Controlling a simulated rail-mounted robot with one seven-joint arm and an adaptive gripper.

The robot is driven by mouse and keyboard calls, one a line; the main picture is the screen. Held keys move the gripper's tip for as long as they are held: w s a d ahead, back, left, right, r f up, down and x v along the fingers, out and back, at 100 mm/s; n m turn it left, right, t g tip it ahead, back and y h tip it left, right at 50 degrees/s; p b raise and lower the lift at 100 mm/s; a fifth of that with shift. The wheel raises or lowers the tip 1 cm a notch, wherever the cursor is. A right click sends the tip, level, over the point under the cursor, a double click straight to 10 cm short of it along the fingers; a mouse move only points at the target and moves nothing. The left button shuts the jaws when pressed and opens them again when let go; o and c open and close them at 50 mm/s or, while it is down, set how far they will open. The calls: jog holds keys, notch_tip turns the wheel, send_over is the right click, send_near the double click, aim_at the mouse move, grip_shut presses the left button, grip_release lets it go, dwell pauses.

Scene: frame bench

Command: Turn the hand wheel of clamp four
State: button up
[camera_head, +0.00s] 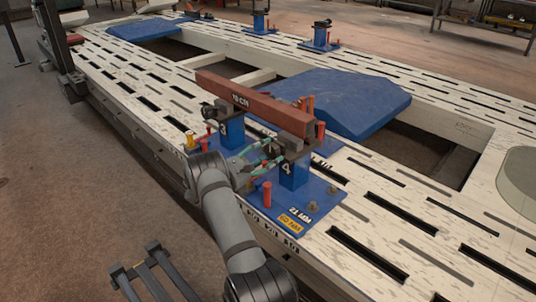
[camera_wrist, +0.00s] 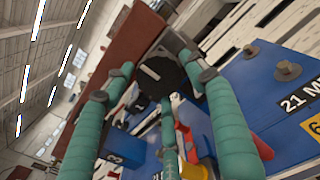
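Clamp four (camera_head: 293,172) is a blue post marked "4" with a dark head, at the near end of a red-brown beam (camera_head: 255,102). Its hand wheel (camera_wrist: 157,75) shows in the wrist view as a dark round disc with a pale bar across it. My gripper (camera_head: 274,153) has green fingers and points at the clamp's head from the left. In the wrist view my gripper (camera_wrist: 168,84) is open, its fingers spread with the wheel showing between the tips. I cannot tell whether any finger touches the wheel. In the head view the wheel is hidden or too small to make out.
Another blue clamp (camera_head: 231,128) stands just left, with a yellow-topped pin (camera_head: 190,140) nearby. A red pin (camera_head: 267,194) and bolts (camera_head: 312,207) stand on the blue base plate (camera_head: 300,222). A blue panel (camera_head: 340,102) lies behind the beam. The slotted bench (camera_head: 420,232) is clear at right.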

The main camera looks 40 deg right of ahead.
jog(key=shift+o, duration=0.7)
jog(key=shift+d, duration=0.1)
jog(key=s+a, duration=0.1)
jog(key=a, duration=1.1)
jog(key=shift+s, duration=0.25)
jog(key=d, duration=0.4)
jog(key=w+d, duration=0.1)
jog(key=d, duration=0.7)
jog(key=shift+w, duration=0.15)
jog(key=shift+m, duration=0.3)
